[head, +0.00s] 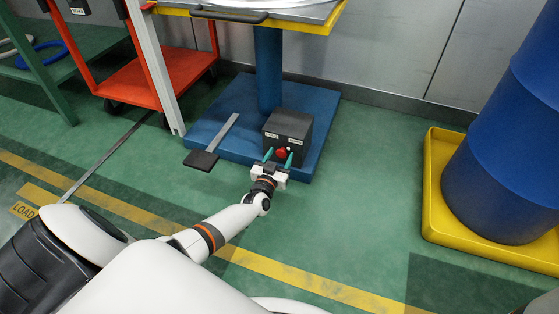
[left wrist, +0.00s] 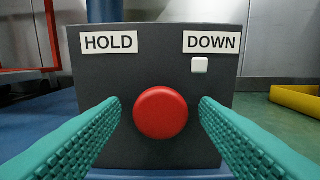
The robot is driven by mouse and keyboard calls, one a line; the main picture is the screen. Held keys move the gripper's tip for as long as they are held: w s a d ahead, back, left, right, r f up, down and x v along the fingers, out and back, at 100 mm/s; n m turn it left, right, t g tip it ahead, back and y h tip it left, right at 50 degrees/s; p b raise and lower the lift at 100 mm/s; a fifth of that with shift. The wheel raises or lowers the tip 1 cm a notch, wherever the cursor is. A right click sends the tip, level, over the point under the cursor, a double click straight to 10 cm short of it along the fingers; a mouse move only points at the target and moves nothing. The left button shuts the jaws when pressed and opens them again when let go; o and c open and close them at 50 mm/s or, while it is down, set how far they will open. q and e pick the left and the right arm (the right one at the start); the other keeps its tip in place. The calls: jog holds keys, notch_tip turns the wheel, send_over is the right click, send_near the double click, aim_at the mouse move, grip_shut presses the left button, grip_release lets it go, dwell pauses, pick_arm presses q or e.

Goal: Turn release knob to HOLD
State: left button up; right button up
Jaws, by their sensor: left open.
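A dark grey control box (head: 288,131) stands on the blue base of a lift table. Its front carries a round red release knob (left wrist: 161,113), which also shows in the head view (head: 281,153). A HOLD label (left wrist: 109,43) is at the upper left of the box face and a DOWN label (left wrist: 212,42) at the upper right. A small white square marker (left wrist: 199,65) sits under DOWN. My left gripper (head: 278,157) is open, with its teal fingers on either side of the knob and visible gaps to it. My right gripper is not in view.
The blue base (head: 222,106) has a column and a pedal (head: 201,160) at its left. A red cart (head: 158,75) stands at the left. A blue drum (head: 505,150) stands in a yellow tray (head: 432,190) at the right. The floor between is clear.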

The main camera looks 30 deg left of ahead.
pick_arm(q)
jog(key=shift+c, duration=0.3)
jog(key=c, duration=0.9)
jog(key=shift+n, duration=0.3)
jog(key=n, duration=0.4)
jog(key=shift+c, duration=0.2)
jog(key=n+b, duration=0.1)
jog(key=n, duration=0.4)
jog(key=n+b, duration=0.1)
jog(key=n, duration=0.3)
jog(key=shift+f, duration=0.1)
jog(key=shift+n+b, duration=0.65)
jog(key=shift+n, duration=1.55)
